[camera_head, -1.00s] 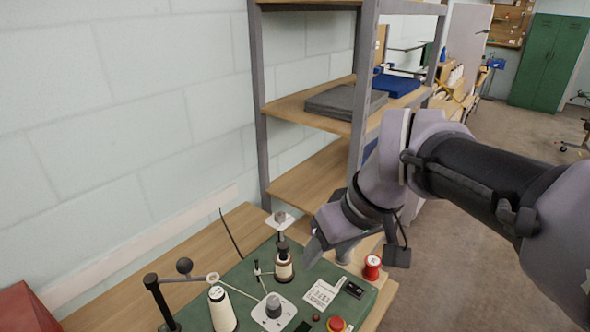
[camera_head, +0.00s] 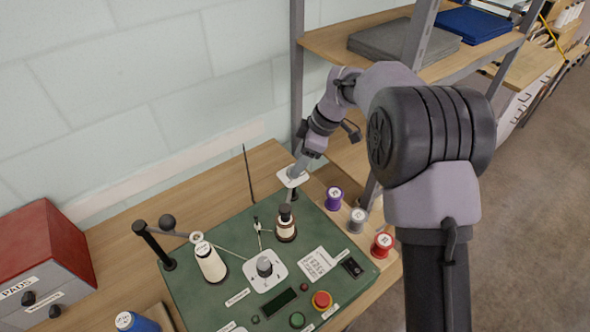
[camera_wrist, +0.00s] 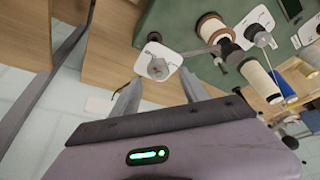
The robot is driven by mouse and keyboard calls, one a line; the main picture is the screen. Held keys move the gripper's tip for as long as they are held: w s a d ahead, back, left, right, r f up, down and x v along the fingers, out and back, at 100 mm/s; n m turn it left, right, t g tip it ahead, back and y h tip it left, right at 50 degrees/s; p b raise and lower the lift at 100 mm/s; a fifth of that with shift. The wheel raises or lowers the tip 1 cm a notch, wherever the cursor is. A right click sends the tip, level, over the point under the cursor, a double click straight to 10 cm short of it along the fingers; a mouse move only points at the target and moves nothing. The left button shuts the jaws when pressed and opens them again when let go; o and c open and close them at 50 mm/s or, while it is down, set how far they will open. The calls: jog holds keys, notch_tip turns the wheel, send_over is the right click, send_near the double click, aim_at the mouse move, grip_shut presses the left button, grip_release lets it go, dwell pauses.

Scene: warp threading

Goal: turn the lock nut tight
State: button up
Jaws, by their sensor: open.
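A small white plate (camera_head: 285,175) stands raised on a post at the back corner of the green board. In the wrist view, a grey nut-like piece (camera_wrist: 158,68) sits in the middle of this plate, apparently the lock nut. My gripper (camera_wrist: 161,78) is open and empty, pointing at the plate with one finger towards each side. The gap to the nut is hard to judge. In the head view, my gripper (camera_head: 297,166) is just above the plate and hides the nut. A second grey knob (camera_head: 264,265) sits on a white plate mid-board.
A brown-and-white spool (camera_head: 286,227) and a white thread cone (camera_head: 210,264) stand on the green board (camera_head: 225,300). Purple (camera_head: 333,198), grey (camera_head: 356,220) and red (camera_head: 381,245) spools stand along its right side. A shelf post (camera_head: 298,65) rises close behind my gripper.

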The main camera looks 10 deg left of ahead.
jog(key=x, duration=0.3)
jog(key=shift+w+f, duration=0.1)
jog(key=shift+f, duration=0.05)
jog(key=shift+c, duration=0.2)
grip_shut()
